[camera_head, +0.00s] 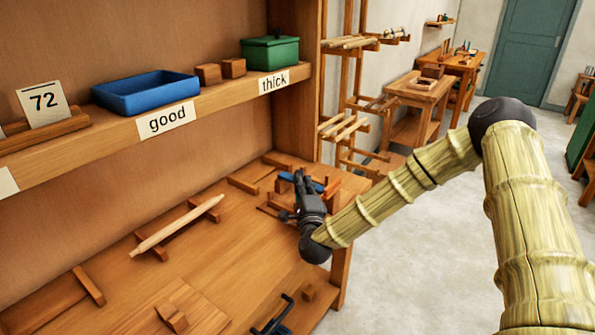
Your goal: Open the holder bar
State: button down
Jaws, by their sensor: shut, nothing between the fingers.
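My gripper (299,178) is at the far right end of the wooden bench, its fingers pointing away from the camera. It is shut and appears empty. A small blue piece (317,186) shows right beside and partly behind the fingers. An orange-red bar (332,188) stands just to its right. These look like parts of a holder, but I cannot tell which is the holder bar. My gripper hides part of this spot, and I cannot tell whether it touches the blue piece or the bar.
A pale tapered stick (178,226) rests on wooden supports on the bench (215,262). A black tool (272,318) lies near the front edge. The shelf above holds a blue tray (147,93) and a green box (270,52). Open floor (420,235) lies to the right.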

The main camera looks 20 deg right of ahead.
aim_at(299, 172)
jog(key=shift+f+p+x, duration=0.15)
jog(key=shift+p+x, duration=0.2)
jog(key=shift+x, duration=1.3)
jog(key=shift+f+p+x, duration=0.15)
jog(key=shift+p+x, duration=0.2)
jog(key=shift+x, duration=1.3)
jog(key=shift+f+p+x, duration=0.15)
jog(key=shift+p+x, duration=0.2)
jog(key=shift+x, duration=1.3)
